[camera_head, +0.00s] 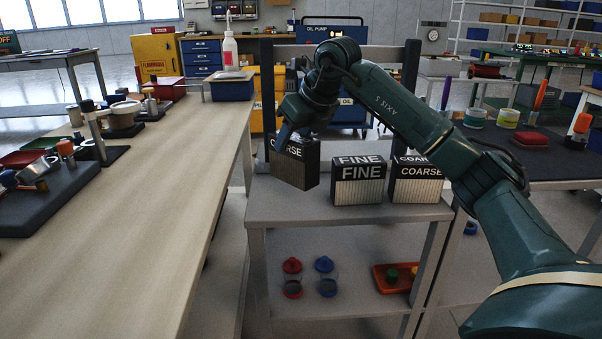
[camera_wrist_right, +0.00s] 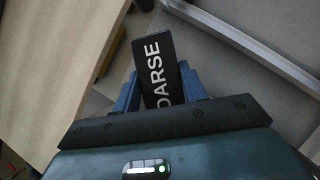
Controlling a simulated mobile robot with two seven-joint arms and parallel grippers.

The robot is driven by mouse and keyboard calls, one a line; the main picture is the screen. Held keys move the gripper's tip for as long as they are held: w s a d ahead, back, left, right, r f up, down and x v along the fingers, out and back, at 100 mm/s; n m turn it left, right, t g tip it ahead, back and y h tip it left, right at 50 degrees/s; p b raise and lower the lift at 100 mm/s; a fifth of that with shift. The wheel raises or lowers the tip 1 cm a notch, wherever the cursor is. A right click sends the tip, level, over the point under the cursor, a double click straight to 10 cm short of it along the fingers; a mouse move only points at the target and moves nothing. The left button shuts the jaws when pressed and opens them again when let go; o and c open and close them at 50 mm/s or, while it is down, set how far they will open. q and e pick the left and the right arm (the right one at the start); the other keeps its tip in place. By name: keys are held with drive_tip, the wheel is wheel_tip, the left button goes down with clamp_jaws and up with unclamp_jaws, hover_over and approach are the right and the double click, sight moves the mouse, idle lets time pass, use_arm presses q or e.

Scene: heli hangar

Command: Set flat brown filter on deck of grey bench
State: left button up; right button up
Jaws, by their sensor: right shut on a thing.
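A dark brown box-shaped filter (camera_head: 295,165) with COARSE on its top band is held at the left end of the grey bench (camera_head: 345,211). It looks slightly tilted; I cannot tell whether its bottom touches the deck. My right gripper (camera_head: 284,136) is shut on it from above. In the right wrist view the filter's black COARSE face (camera_wrist_right: 154,66) sits between the blue fingers. A FINE filter (camera_head: 358,182) and another COARSE filter (camera_head: 418,182) stand upright on the deck, to the right, with pale pleats. My left gripper is not in view.
A long wooden-topped bench (camera_head: 190,150) runs along the left, with a blue bin and white bottle (camera_head: 229,50) at its far end. The grey bench's lower shelf holds red and blue items and an orange tray (camera_head: 393,279). The deck's front strip is clear.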

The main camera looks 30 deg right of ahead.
sight(293, 160)
wheel_tip(293, 160, down, 5)
drive_tip(key=shift+b, duration=1)
drive_tip(key=shift+f, duration=0.1)
drive_tip(key=o, duration=1.2)
drive_tip(key=shift+c, duration=0.2)
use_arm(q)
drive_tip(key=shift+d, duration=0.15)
use_arm(e)
drive_tip(key=p+v, duration=0.1)
drive_tip(key=v, duration=0.4)
drive_tip(key=shift+w+p, duration=0.2)
drive_tip(key=shift+p, duration=0.2)
drive_tip(key=p+v, duration=0.1)
drive_tip(key=v, duration=0.5)
drive_tip(key=shift+s+a+p, duration=0.1)
drive_tip(key=shift+s+p, duration=0.05)
drive_tip(key=shift+p, duration=0.25)
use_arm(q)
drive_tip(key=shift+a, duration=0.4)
use_arm(e)
drive_tip(key=shift+s+r, duration=0.3)
drive_tip(key=shift+r, duration=0.2)
